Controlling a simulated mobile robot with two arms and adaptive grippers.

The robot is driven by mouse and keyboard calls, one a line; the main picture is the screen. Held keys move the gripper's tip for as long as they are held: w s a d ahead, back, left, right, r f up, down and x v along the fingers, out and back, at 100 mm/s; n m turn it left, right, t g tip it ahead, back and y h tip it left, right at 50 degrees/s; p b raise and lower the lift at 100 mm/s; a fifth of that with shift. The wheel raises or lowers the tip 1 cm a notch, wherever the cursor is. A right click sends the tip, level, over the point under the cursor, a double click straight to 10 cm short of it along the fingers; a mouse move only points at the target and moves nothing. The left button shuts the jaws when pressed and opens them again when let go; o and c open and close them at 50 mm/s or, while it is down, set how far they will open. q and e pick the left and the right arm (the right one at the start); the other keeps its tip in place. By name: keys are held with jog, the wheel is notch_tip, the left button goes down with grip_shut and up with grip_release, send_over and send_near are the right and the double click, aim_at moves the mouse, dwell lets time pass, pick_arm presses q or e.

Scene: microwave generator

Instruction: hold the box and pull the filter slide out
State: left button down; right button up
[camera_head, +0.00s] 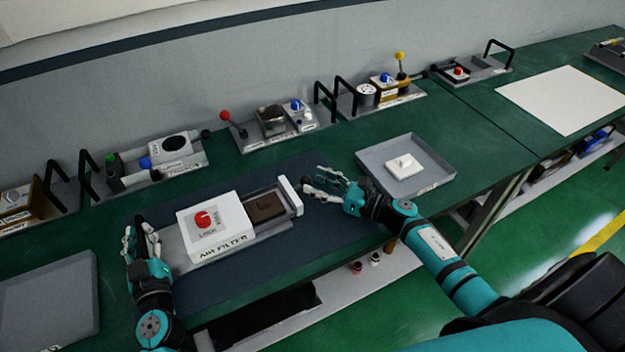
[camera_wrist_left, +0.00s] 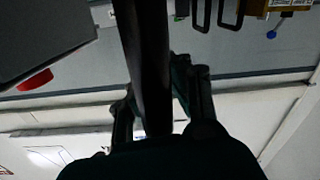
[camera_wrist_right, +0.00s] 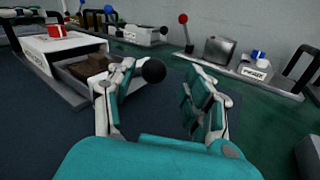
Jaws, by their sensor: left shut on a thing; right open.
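The white air filter box (camera_head: 212,225) with a red knob (camera_head: 203,220) sits on a grey base plate in the middle of the bench. Its filter slide (camera_head: 291,196) sticks out to the right, with a brown filter block (camera_head: 266,206) exposed in it. My left gripper (camera_head: 143,240) is at the box's left side, shut on a dark bar (camera_wrist_left: 150,70) that the left wrist view shows close up. My right gripper (camera_head: 327,184) is open just right of the slide's white end. A black ball knob (camera_wrist_right: 153,70) shows between its fingers in the right wrist view.
A grey tray (camera_head: 440,165) with a white part stands to the right of my right gripper. Several devices with knobs and black handles line the back, including one with a red lever (camera_head: 226,116). Another grey tray (camera_head: 50,310) lies at the left.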

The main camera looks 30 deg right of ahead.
pick_arm(q)
jog(key=shift+a+f, duration=0.15)
jog(key=shift+f, duration=0.25)
pick_arm(e)
jog(key=v, duration=1)
jog(key=shift+d, duration=0.1)
pick_arm(q)
jog(key=c, duration=1.2)
grip_release()
pick_arm(e)
jog(key=shift+w, duration=0.15)
pick_arm(q)
jog(key=shift+w+a, duration=0.1)
jog(key=shift+w, duration=0.05)
pick_arm(e)
jog(key=shift+w, duration=0.1)
pick_arm(q)
jog(key=shift+r, duration=0.1)
jog(key=s, duration=1.2)
jog(key=shift+d, duration=0.2)
